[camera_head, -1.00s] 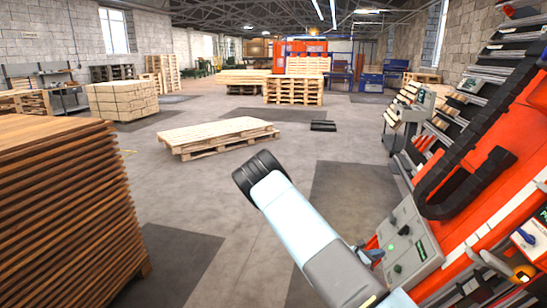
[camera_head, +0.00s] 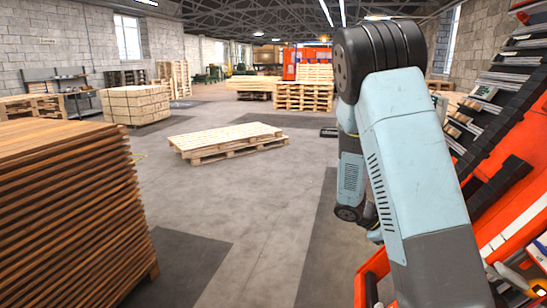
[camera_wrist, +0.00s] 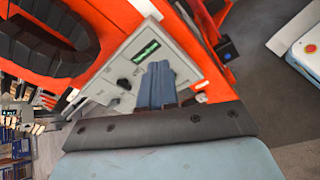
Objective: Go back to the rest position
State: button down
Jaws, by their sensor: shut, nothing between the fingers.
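My gripper (camera_wrist: 157,85) shows in the wrist view as two blue-grey fingers close together, with nothing between them. Behind them in that view is a grey control panel (camera_wrist: 125,72) with a small green display and dark knobs, set on an orange machine (camera_wrist: 105,12). I cannot tell whether the fingers touch the panel. In the head view my arm stands raised and bent on the right, with a forearm hanging down behind it. The gripper end is mostly hidden there by my own arm, and the control panel is hidden too.
The orange machine (camera_head: 515,215) stands close on the right. A tall stack of brown boards (camera_head: 65,205) is near on the left. A low pallet stack (camera_head: 228,141) lies mid-floor, with bare floor around it. A white box (camera_wrist: 308,50) with a red button is at the wrist view's right.

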jog(key=s+a+r+m+t+y, duration=0.3)
jog(key=s+a+r, duration=0.4)
jog(key=s+r, duration=0.5)
jog(key=s+a+r+m+t+y, duration=0.3)
jog(key=s+a+r+m+y, duration=0.3)
jog(key=s+r, duration=0.6)
jog(key=shift+a+r+t+y, duration=0.4)
jog(key=shift+a+r+y, duration=0.5)
jog(key=shift+r, duration=0.05)
